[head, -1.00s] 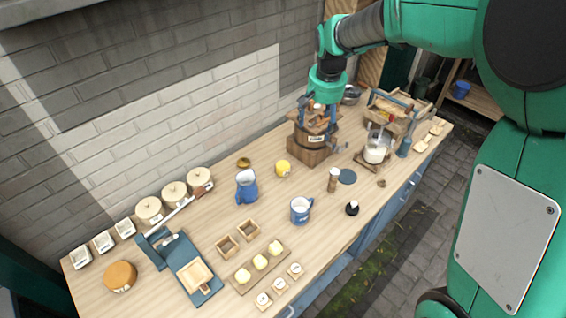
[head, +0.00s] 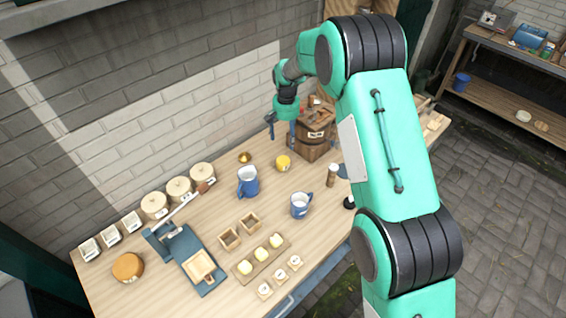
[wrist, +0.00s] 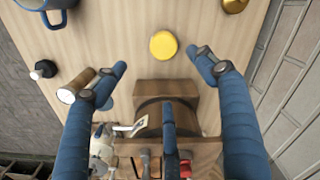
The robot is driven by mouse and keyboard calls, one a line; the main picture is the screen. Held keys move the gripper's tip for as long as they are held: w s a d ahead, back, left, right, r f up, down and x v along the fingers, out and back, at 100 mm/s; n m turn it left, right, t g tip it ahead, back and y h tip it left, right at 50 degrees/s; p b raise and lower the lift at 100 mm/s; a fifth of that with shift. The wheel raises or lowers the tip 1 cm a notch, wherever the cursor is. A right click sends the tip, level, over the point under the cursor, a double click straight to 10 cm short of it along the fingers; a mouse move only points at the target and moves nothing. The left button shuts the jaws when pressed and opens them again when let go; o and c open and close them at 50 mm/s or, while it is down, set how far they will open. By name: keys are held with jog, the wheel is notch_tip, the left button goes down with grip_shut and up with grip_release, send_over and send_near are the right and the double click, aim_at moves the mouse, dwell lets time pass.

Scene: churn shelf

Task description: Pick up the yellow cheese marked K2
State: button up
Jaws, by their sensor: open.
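A round yellow cheese (head: 283,163) sits on the wooden table, left of the wooden churn. It has a small pale mark, too small to read. In the wrist view the yellow cheese (wrist: 163,45) shows a plain top, just beyond and between my fingertips. My gripper (head: 282,134) is open and empty, above the table near the churn and behind the cheese.
The churn (head: 314,140) stands close to the right of my gripper. A blue jug (head: 248,182), a blue mug (head: 300,206) and a brass object (head: 244,157) stand around the cheese. A wooden cylinder (head: 331,175) is to its right. Table space beside the cheese is clear.

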aim_at(283, 160)
jog(key=shift+w+a+f, duration=0.15)
jog(key=shift+a+f, duration=0.05)
jog(key=shift+f, duration=0.4)
jog(key=shift+w+a+f, duration=0.15)
jog(key=shift+a+f, duration=0.05)
jog(key=shift+f, duration=0.35)
jog(key=shift+f, duration=0.1)
jog(key=shift+f, duration=4.2)
jog(key=shift+s+a+f+p, duration=0.1)
jog(key=shift+f+p, duration=0.35)
jog(key=shift+f, duration=2.15)
jog(key=c, duration=1.4)
